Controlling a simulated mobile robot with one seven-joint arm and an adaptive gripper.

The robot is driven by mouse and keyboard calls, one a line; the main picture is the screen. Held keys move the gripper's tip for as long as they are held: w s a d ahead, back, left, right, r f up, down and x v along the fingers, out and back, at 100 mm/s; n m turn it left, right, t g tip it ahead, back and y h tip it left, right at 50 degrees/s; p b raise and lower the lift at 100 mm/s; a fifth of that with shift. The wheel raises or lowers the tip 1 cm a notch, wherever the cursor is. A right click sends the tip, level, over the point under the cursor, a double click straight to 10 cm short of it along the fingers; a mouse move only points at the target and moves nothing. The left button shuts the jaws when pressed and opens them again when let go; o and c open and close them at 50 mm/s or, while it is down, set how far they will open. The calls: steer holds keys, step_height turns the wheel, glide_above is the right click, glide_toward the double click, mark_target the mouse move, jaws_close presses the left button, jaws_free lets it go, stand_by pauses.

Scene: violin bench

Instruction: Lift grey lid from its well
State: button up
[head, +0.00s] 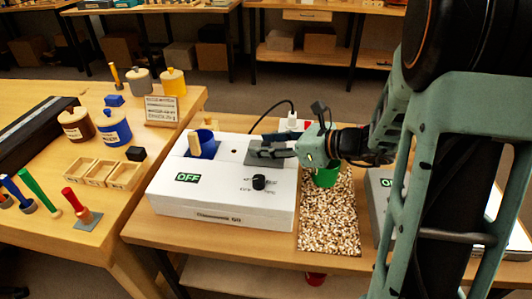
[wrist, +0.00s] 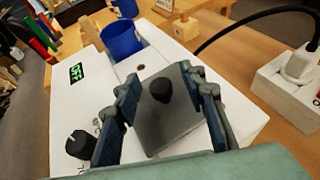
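The grey lid (wrist: 174,118) is a flat square plate with a black knob (wrist: 160,90). It lies on top of the white box (head: 222,205), which bears a green OFF display, and it covers whatever is beneath it. My gripper (wrist: 166,100) is open above the lid, with one finger on each side of the knob and clear space between knob and fingers. In the head view my gripper (head: 272,147) comes in from the right over the lid (head: 262,159) and hides part of it.
A blue cup (wrist: 121,40) stands in the box beside the lid. A black dial (head: 259,182) sits on the box's front. A power socket with a plug (wrist: 296,72) and black cable stands behind. A tray of pale pellets (head: 330,225) and a green cup (head: 327,178) are to the right.

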jaws_close()
steer(key=shift+r, duration=0.1)
